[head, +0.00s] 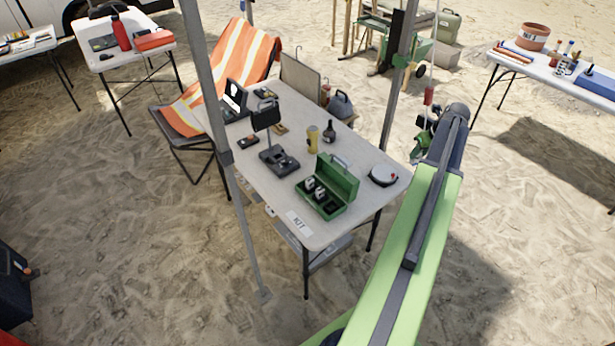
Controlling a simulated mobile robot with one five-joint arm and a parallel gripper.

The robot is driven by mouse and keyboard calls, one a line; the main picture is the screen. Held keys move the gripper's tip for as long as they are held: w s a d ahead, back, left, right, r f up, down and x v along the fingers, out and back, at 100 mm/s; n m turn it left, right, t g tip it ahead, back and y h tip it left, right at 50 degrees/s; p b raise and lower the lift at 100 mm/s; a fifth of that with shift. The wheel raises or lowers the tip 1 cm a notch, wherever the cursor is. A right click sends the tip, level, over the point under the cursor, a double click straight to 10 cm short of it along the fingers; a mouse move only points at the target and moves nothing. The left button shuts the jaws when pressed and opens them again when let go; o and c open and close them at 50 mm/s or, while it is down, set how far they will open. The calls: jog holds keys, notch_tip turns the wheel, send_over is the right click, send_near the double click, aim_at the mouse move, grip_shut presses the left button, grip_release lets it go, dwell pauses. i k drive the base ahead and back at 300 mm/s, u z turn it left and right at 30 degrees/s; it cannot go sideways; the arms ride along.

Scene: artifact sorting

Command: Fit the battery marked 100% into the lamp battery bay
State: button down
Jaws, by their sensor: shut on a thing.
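My gripper (423,143) is at the far end of my green arm, off the table's right edge and above the sand. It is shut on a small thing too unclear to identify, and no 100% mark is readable. A small red-and-white thing (429,96) shows just above the gripper; I cannot tell whether it is held. A black lamp head (266,116) stands on the table over a dark grey base (279,161). I cannot make out the inside of its bay. An open green box (339,181) nearer the front holds dark and white pieces.
The white table (254,184) also bears a yellow cylinder (313,139), a dark bottle (329,132), a round white-topped device (384,175) and a KIT label (299,222). Grey poles (205,75) rise at its left and far right (398,75). An orange striped chair (228,62) stands behind.

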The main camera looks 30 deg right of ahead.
aim_at(273, 156)
jog(key=z, duration=0.2)
jog(key=k, duration=0.3)
jog(key=u, duration=1)
jog(key=i, duration=1)
jog(key=z, duration=0.1)
